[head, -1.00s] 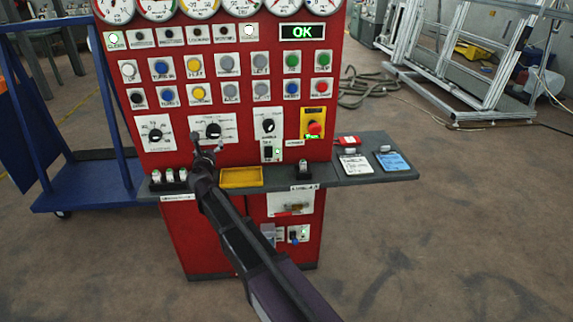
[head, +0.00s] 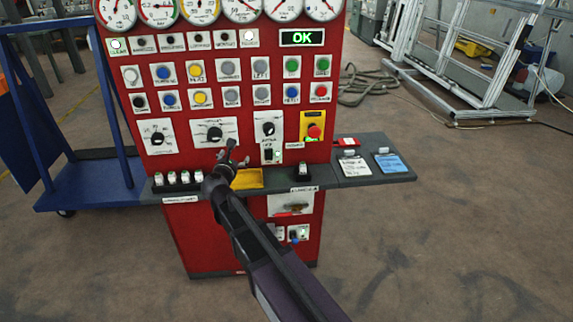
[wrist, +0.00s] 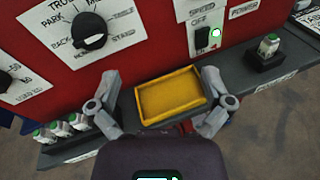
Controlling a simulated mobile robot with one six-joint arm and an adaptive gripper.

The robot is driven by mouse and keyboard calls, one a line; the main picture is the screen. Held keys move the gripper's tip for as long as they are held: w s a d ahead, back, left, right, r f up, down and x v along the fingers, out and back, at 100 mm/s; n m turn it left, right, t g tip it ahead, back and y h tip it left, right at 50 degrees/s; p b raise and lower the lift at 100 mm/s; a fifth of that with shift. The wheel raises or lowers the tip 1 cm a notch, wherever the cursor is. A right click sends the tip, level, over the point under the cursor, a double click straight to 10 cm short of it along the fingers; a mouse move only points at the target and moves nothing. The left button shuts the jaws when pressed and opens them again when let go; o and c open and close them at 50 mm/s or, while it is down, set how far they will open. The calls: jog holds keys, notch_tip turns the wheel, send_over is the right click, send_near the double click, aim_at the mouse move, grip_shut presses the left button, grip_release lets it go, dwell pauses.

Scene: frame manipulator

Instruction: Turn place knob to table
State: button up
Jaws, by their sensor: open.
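The place knob (head: 214,133) is a round black dial on a white labelled plate on the red panel. In the wrist view the same knob (wrist: 90,32) is at upper left, with words such as PARK, BACK and STAND around it. A pale mark shows at its lower right; I cannot tell exactly which word it points to. My gripper (head: 235,152) is open and empty, below and right of the knob and apart from it. In the wrist view its fingers (wrist: 162,84) stand either side of the yellow tray (wrist: 142,119), which lies beyond them.
A grey shelf (head: 345,178) juts out below the panel. Another knob (head: 157,138) and a red emergency button (head: 314,131) flank the place knob.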

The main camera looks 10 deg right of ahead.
jog(key=s+d+m+g+h+p, duration=0.1)
jog(key=s+d+m+g+p, duration=0.2)
jog(key=d+m, duration=0.4)
jog(key=s+d+m+g+p, duration=0.4)
jog(key=s+d+m+p, duration=0.1)
jog(key=d+m, duration=0.3)
jog(key=shift+s+d+f+g+h, duration=0.2)
jog(key=shift+d+g+h, duration=0.1)
jog(key=shift+h, duration=0.1)
jog(key=s+d+f+m+g+y, duration=0.2)
jog(key=s+f+m+g+y, duration=0.1)
jog(key=s+m, duration=0.4)
jog(key=s+d+f+m+g+y, duration=0.2)
jog(key=s+f+m+g+y, duration=0.1)
jog(key=s+m, duration=0.5)
jog(key=s+f+g, duration=0.1)
jog(key=s+g, duration=0.1)
jog(key=s, duration=0.1)
jog(key=shift+d+y, duration=0.25)
jog(key=shift+y, duration=0.05)
